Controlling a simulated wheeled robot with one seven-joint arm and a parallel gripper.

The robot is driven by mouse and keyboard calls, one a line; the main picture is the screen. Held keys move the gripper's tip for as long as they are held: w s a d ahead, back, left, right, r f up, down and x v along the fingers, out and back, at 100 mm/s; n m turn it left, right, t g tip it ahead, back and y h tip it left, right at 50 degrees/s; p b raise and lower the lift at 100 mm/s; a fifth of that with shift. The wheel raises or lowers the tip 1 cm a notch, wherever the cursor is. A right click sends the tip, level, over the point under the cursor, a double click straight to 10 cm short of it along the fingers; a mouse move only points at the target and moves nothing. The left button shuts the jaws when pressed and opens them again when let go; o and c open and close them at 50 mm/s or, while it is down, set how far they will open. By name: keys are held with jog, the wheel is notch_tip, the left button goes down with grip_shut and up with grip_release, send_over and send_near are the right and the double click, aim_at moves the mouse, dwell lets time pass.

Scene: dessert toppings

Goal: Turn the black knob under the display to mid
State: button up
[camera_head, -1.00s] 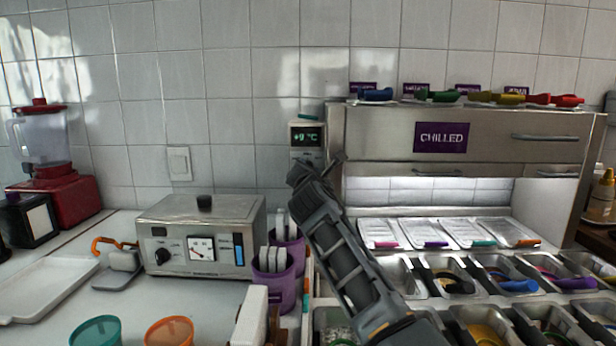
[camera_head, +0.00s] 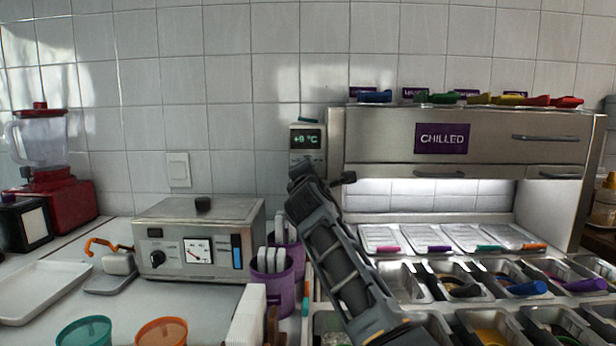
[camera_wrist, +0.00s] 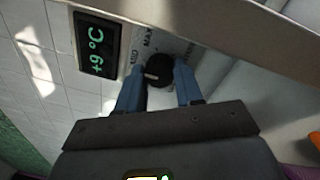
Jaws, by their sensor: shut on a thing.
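The display (camera_wrist: 97,48) reads +9 °C in green on its upright panel, and it also shows in the head view (camera_head: 305,138) on the wall left of the chilled cabinet. The black knob (camera_wrist: 158,68) sits under it, between the two blue fingers of my gripper (camera_wrist: 160,84). My gripper is shut on the knob. The knob's white mark points left in the wrist view, close to the MID label (camera_wrist: 135,58). The MAX label (camera_wrist: 149,37) is above the knob. In the head view my gripper (camera_head: 303,168) hides the knob.
The steel chilled cabinet (camera_head: 480,135) stands directly right of the display panel. Purple cups (camera_head: 272,282) and a steel machine with its own black knob (camera_head: 156,258) are at lower left. Topping trays (camera_head: 455,280) lie at lower right. The wall left of the display is clear.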

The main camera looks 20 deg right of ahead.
jog(key=shift+f, duration=0.1)
jog(key=o, duration=1)
jog(key=shift+o, duration=0.2)
jog(key=shift+s, duration=0.15)
jog(key=v, duration=0.7)
jog(key=shift+s+p, duration=0.25)
jog(key=shift+p, duration=0.1)
jog(key=shift+a, duration=0.1)
